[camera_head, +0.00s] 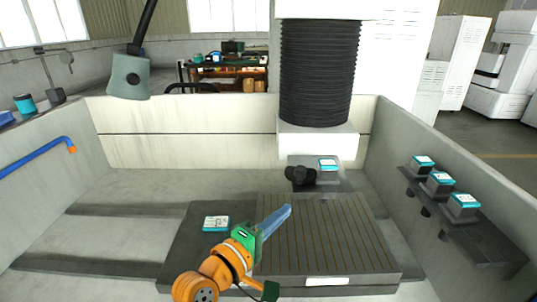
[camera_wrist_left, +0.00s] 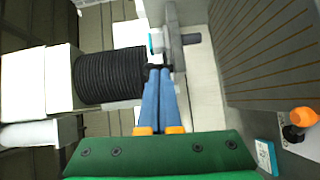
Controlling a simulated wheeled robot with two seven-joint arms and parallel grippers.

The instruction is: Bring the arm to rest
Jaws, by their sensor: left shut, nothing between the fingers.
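My left gripper (camera_head: 288,209) comes in from the bottom of the head view, with an orange wrist, a green body and blue fingers. It is over the grooved grey plate (camera_head: 335,235), near the plate's left side, pointing away and to the right. In the left wrist view the two blue fingers (camera_wrist_left: 160,72) lie together, shut, with nothing between them. My right gripper is in neither view.
A black bellows column (camera_head: 318,75) hangs over the tank's back. A teal-topped block (camera_head: 328,165) stands behind the plate, and another (camera_head: 216,223) lies left of it. Several more sit on the right ledge (camera_head: 470,235). Light walls enclose the tank; its left floor has free room.

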